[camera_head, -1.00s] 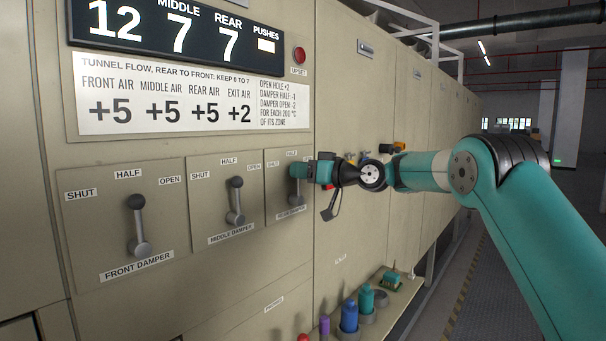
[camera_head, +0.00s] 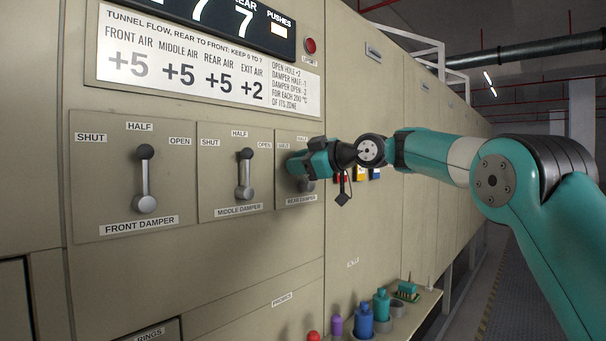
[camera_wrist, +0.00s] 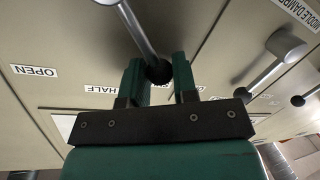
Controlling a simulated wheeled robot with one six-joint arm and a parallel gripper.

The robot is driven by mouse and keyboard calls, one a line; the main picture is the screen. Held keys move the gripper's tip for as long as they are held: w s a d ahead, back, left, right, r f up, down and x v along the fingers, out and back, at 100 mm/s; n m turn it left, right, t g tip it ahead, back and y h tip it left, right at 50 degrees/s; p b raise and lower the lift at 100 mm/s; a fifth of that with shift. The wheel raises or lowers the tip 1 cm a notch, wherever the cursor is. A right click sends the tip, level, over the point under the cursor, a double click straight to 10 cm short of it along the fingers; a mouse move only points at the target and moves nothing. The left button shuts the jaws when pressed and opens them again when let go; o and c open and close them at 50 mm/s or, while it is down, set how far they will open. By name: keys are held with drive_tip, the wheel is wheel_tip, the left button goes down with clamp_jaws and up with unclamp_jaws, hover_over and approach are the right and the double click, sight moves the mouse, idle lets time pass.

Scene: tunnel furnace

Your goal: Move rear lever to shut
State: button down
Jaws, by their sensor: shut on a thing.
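The rear lever's grey base (camera_head: 306,186) shows on the REAR DAMPER panel (camera_head: 284,193) in the head view; my gripper hides its upper part. My gripper (camera_head: 292,165) reaches in from the right, its tip below the SHUT label (camera_head: 283,145). In the wrist view, which sees the panel upside down, the rear lever's rod (camera_wrist: 138,30) runs to a dark knob (camera_wrist: 158,72) between my two green fingers. My gripper (camera_wrist: 159,82) is shut on this knob. The lever leans off the HALF label (camera_wrist: 105,90), away from OPEN (camera_wrist: 35,71). How near SHUT it is, I cannot tell.
The middle damper lever (camera_head: 245,172) and front damper lever (camera_head: 146,178) stand upright at HALF to the left. A red button (camera_head: 310,45) is above.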

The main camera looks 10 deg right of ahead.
drive_tip(key=shift+s+a+f+n+b, duration=0.1)
drive_tip(key=shift+a+f+n+b, duration=0.1)
drive_tip(key=shift+n+b, duration=0.2)
drive_tip(key=c, duration=0.9)
unclamp_jaws()
drive_tip(key=b+v, duration=0.4)
drive_tip(key=v, duration=1.3)
drive_tip(key=shift+s+r+b, duration=0.25)
drive_tip(key=shift+b, duration=0.15)
